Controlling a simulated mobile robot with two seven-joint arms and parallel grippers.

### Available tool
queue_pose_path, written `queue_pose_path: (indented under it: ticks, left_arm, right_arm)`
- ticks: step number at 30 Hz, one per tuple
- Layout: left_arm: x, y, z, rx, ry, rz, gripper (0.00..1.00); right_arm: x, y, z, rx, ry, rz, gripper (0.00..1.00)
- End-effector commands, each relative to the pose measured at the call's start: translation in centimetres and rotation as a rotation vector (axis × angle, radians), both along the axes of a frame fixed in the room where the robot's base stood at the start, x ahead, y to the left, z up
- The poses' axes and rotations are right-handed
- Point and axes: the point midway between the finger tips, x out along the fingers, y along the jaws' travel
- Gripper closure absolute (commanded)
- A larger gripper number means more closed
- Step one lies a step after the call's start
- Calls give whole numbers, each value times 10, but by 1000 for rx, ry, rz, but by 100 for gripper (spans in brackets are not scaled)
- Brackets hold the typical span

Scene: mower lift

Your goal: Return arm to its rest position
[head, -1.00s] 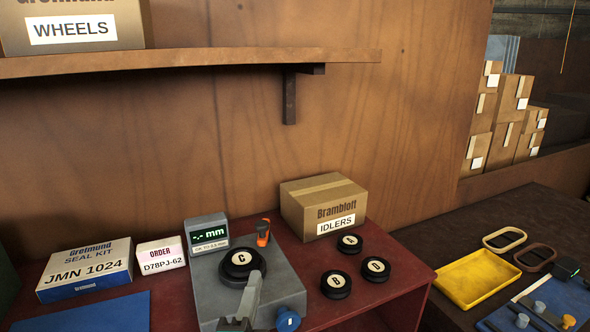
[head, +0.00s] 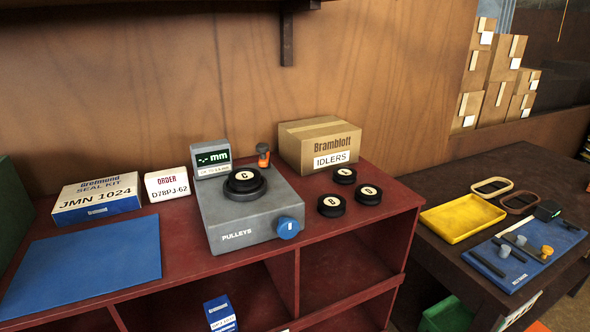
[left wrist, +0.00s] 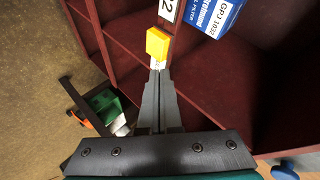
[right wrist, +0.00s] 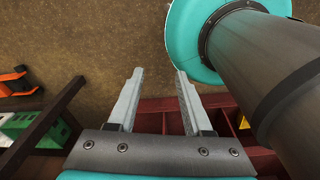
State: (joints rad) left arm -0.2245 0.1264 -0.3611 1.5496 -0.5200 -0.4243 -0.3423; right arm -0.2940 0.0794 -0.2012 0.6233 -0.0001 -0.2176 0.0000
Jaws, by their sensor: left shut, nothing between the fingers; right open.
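My left gripper (left wrist: 158,85) shows in the left wrist view with its fingers together and nothing between them, in front of the red shelf unit (left wrist: 215,90). My right gripper (right wrist: 158,75) shows in the right wrist view, its fingers apart and empty, above the brown floor. Neither gripper shows in the head view. There, the grey pulley gauge (head: 250,222) stands on the red bench with a black pulley marked C (head: 244,181) on top. Its display (head: 211,158) reads "-.- mm".
Several black idlers, one being this front one (head: 331,206), sit beside the Brambloff box (head: 320,145). A yellow tray (head: 462,218) and blue tool mat (head: 527,258) are on the dark table.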

Motion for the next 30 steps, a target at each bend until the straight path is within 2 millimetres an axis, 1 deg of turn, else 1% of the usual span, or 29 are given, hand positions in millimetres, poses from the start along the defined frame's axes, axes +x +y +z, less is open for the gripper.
queue_pose_path:
  ticks: [1, 2, 3, 5, 6, 8, 9, 11, 12, 14, 15, 17, 18, 21, 22, 25, 30]
  left_arm:
    - [-18, 7, -46, -31, 77, 34, 100]
    - [-28, 11, -66, -53, 116, 57, 100]
    - [-43, 16, -93, -80, 170, 87, 100]
    - [-67, 24, -132, -120, 249, 139, 100]
    - [-85, 29, -156, -146, 302, 178, 100]
    - [-114, 38, -192, -185, 381, 241, 100]
    - [-134, 43, -215, -209, 431, 285, 100]
    - [-166, 52, -247, -243, 507, 359, 100]
    - [-189, 57, -267, -265, 555, 410, 100]
    - [-223, 65, -293, -296, 622, 491, 100]
    - [-245, 70, -308, -312, 664, 542, 100]
    - [-275, 75, -326, -335, 716, 616, 100]
    - [-293, 79, -335, -345, 746, 662, 100]
    - [-327, 84, -350, -366, 798, 747, 100]
    - [-334, 86, -352, -369, 810, 766, 100]
    - [-348, 88, -357, -376, 830, 804, 100]
    - [-352, 89, -357, -379, 834, 814, 100]
  right_arm:
    - [-8, 0, -15, -1, 12, 0, 50]
    - [-10, 0, -20, -2, 17, 0, 50]
    - [-12, 0, -26, -1, 20, -1, 50]
    - [-13, -1, -36, -2, 22, -1, 50]
    - [-13, -1, -42, -2, 22, -1, 50]
    - [-13, -1, -52, -2, 22, -1, 50]
    - [-13, -1, -58, -2, 22, -1, 50]
    - [-12, -1, -68, -1, 21, -1, 50]
    - [-12, -1, -74, -2, 20, -1, 50]
    - [-10, -1, -84, -2, 18, -1, 50]
    - [-9, -1, -89, -2, 17, -1, 50]
    - [-8, -1, -96, -2, 15, -2, 50]
    - [-8, -1, -100, -2, 15, -2, 50]
    - [-8, -1, -107, -2, 14, -2, 50]
    - [-8, -1, -108, -2, 14, -2, 50]
    - [-7, -1, -110, -2, 13, -2, 50]
    - [-7, -1, -109, -1, 11, -2, 50]
